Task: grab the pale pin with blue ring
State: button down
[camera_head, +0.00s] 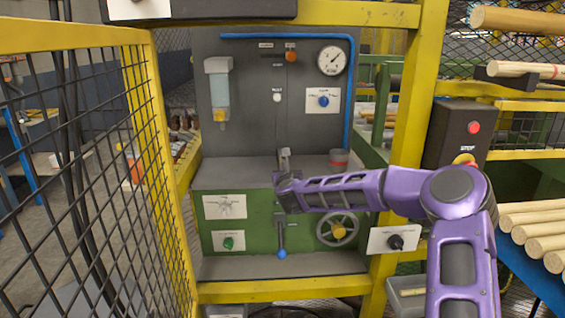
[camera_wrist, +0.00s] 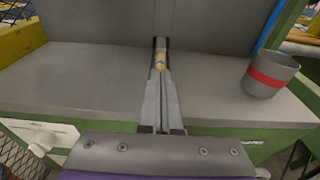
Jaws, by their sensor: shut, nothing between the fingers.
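I cannot make out a pale pin with a blue ring in either view.
A grey cup with a red band (camera_wrist: 269,76) stands on the ledge (camera_wrist: 100,75) to the right; the cup also shows in the head view (camera_head: 338,160). Behind rises a dark panel (camera_head: 257,125) with a gauge and knobs. Yellow frame posts (camera_head: 405,130) and mesh fencing flank the opening.

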aim_at(282, 161)
jog(key=w+p, duration=0.1)
jog(key=w, duration=0.7)
jog(key=shift+f, duration=0.6)
jog(key=shift+f+b, duration=0.25)
jog(key=shift+b, duration=0.25)
jog(key=shift+s+f+b, duration=0.15)
jog(key=shift+f+b, duration=0.05)
jog(key=shift+b, duration=0.1)
